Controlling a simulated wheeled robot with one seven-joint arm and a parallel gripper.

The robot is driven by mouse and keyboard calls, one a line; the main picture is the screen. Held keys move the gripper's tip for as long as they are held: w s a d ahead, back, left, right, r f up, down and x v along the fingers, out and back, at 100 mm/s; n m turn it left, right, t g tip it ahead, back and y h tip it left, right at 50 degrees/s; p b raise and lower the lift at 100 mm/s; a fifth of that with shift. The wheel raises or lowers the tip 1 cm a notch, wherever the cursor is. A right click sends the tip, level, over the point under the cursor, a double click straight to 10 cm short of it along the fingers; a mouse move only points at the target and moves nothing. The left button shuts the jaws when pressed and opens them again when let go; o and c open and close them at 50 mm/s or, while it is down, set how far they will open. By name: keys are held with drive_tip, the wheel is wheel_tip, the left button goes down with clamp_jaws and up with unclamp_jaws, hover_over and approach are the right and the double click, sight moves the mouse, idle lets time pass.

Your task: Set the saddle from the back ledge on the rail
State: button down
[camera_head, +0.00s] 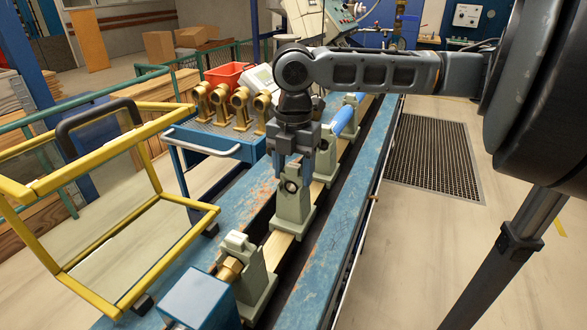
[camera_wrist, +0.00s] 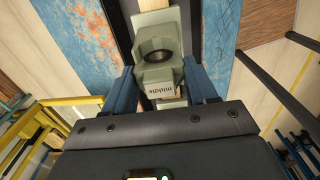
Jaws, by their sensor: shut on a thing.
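A grey-green saddle (camera_head: 294,206) with a round dark hole stands upright over the pale rail (camera_head: 278,246) of the blue bench. I cannot tell whether its foot touches the rail. My gripper (camera_head: 293,172) points down from above, shut on the saddle's upper part. In the wrist view the two blue fingers of my gripper (camera_wrist: 168,82) sit on either side of the saddle (camera_wrist: 156,52), which bears a label reading "middle". The fingers hide part of its top in the head view.
A similar saddle (camera_head: 257,275) with a brass fitting stands nearer on the bench, beside a blue block (camera_head: 199,297). A blue cylinder (camera_head: 344,121) lies farther along the line. A yellow-framed guard (camera_head: 180,202) and a blue trolley (camera_head: 216,143) with several brass parts stand left.

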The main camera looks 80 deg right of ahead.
drive_tip(key=shift+c, duration=1.2)
unclamp_jaws()
wheel_tip(320, 180, up, 7)
drive_tip(key=p, duration=0.5)
drive_tip(key=shift+f, duration=0.15)
drive_tip(key=shift+r, duration=1.1)
